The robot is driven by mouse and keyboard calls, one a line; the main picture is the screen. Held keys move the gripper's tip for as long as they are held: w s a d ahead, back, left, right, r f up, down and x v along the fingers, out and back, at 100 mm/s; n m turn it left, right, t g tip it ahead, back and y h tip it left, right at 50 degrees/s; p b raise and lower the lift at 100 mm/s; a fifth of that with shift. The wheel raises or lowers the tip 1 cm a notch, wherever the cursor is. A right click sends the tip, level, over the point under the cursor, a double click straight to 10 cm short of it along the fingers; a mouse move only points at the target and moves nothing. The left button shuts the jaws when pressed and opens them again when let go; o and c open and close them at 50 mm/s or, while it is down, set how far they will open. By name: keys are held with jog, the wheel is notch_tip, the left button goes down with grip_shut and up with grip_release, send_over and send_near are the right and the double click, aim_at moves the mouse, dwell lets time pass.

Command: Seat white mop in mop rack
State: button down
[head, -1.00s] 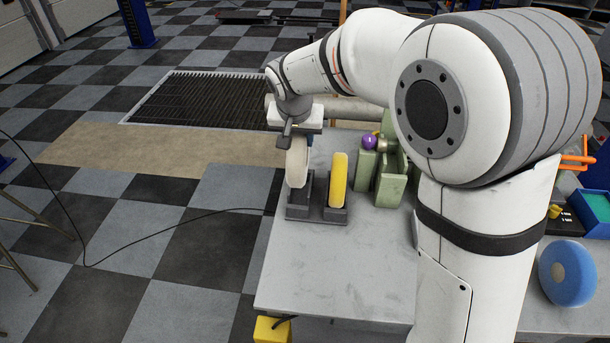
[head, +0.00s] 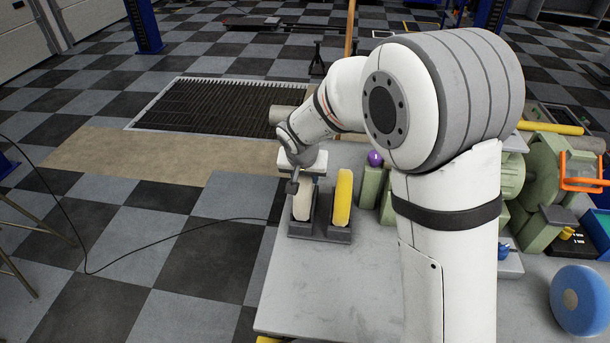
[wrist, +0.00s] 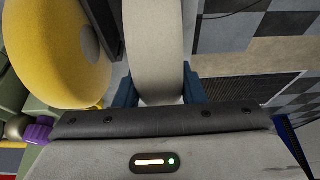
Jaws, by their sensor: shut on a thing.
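The white mop (head: 303,202) is an off-white disc standing upright at the left slot of the dark grey mop rack (head: 322,235). Its lower part is down between the slot walls; I cannot tell if it touches the bottom. My gripper (head: 297,181) is above it, shut on its upper rim. In the wrist view the white mop (wrist: 155,45) lies between the blue fingers (wrist: 158,92). A yellow mop (head: 342,198) stands in the right slot, and it also shows in the wrist view (wrist: 60,50).
The rack stands near the left edge of the grey bench (head: 300,285). Green blocks and a purple knob (head: 375,158) are just right of the rack. The front left bench top is clear.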

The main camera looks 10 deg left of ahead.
jog(key=shift+f, duration=0.2)
jog(key=c, duration=0.9)
grip_release()
jog(key=shift+r, duration=0.1)
jog(key=shift+r, duration=0.1)
jog(key=v, duration=1.2)
jog(key=shift+s+b, duration=0.1)
jog(key=shift+b, duration=0.2)
